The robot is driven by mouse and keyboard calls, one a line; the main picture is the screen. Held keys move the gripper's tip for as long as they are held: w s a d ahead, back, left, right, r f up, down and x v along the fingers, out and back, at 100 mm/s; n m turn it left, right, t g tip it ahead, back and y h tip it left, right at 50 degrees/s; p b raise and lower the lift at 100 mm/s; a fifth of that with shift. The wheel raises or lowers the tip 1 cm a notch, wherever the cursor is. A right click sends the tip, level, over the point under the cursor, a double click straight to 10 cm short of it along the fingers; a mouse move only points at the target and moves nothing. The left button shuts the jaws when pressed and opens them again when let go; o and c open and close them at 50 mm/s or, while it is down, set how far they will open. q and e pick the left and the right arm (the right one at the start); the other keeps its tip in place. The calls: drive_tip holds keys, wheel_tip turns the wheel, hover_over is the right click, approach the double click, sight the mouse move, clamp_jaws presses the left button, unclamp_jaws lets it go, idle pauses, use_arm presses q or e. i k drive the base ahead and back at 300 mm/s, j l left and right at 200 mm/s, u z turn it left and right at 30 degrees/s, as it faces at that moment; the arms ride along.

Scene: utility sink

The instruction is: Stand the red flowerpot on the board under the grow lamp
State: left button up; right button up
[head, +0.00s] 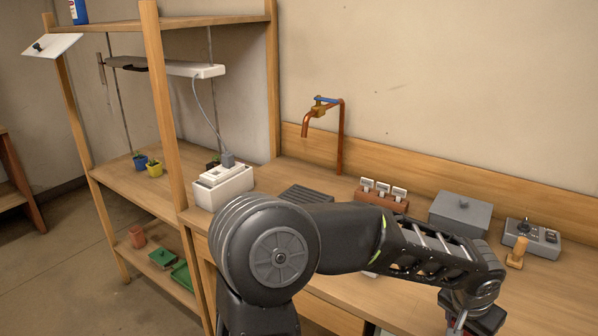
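A small reddish flowerpot (137,237) stands on the low shelf at the left. The grow lamp looks to be the long white and black bar (190,69) hung under the top shelf, its cord running down. The wooden board (117,179) below it bears a blue pot (140,162) and a yellow pot (154,168) with small plants. A dark pot (213,163) is partly hidden behind a white box. My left arm crosses the middle, and its gripper (467,325) is cut off at the bottom edge, far right of the flowerpot; its fingers are unclear. My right gripper is not in view.
A wooden post (166,110) stands before the board. The white box (222,187) sits beside it. Green trays (183,274) share the low shelf. The bench holds a copper tap (340,135), a grey box (460,214), a control box (533,238) and a wooden stamp-like object (517,253).

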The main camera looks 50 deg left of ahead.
sight(169, 198)
drive_tip(key=k+j, duration=0.2)
drive_tip(key=j, duration=0.35)
drive_tip(key=k+j, duration=0.15)
drive_tip(key=j, duration=0.4)
drive_tip(key=k+j, duration=0.2)
drive_tip(key=j, duration=0.35)
drive_tip(key=k+j, duration=0.15)
drive_tip(key=j, duration=0.4)
drive_tip(key=k+j, duration=0.2)
drive_tip(key=j, duration=0.35)
drive_tip(key=k+j, duration=0.2)
drive_tip(key=j, duration=0.35)
drive_tip(key=k+j, duration=0.15)
drive_tip(key=j, duration=0.4)
drive_tip(key=k+j, duration=0.2)
drive_tip(key=j, duration=0.35)
drive_tip(key=i, duration=0.5)
